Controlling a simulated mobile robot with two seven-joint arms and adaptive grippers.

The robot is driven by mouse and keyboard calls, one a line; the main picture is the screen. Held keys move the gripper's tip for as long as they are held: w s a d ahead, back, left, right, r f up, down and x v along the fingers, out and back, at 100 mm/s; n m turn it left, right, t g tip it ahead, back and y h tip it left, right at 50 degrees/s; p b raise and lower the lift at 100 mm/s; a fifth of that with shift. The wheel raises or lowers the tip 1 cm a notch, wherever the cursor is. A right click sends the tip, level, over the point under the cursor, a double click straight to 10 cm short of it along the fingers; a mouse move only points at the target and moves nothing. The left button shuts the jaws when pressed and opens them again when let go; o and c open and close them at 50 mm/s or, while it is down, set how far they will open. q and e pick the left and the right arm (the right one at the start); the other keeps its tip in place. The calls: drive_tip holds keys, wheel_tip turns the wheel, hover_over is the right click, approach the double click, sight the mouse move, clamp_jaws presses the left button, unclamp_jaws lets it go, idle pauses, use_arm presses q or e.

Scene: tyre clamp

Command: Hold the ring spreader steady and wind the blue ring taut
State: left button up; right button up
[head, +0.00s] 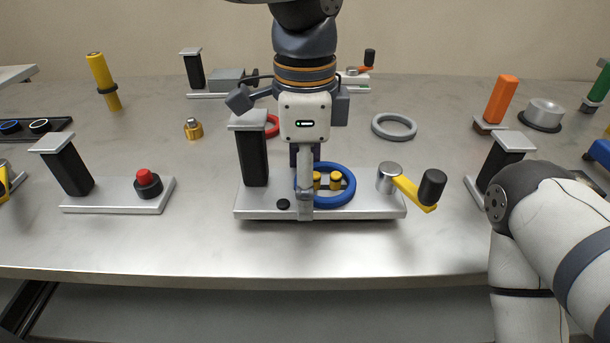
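The ring spreader's silver base (370,207) stands on the table at centre, with a black post (252,158) at its left end. The blue ring (346,172) lies around two yellow-topped pegs (335,180) on the base. At the base's right end, a grey hub carries a yellow crank (410,190) with a black knob (432,186). My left gripper (304,203) points down over the base, and a finger crosses the ring's left part and the front edge. It is seen edge-on, so its grip on the base is unclear. My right gripper is out of view; only its arm shows.
A red-button stand (115,196) is at left and another post (500,155) at right. Behind are a grey ring (394,126), a red ring (272,125), a brass fitting (193,129) and an orange handle (502,99). The front table strip (230,250) is clear.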

use_arm(q)
drive_tip(key=shift+f, duration=0.7)
drive_tip(key=o, duration=1.3)
drive_tip(key=shift+c, duration=0.2)
drive_tip(key=shift+s, duration=0.1)
drive_tip(key=c, duration=0.4)
drive_tip(key=shift+c, duration=0.2)
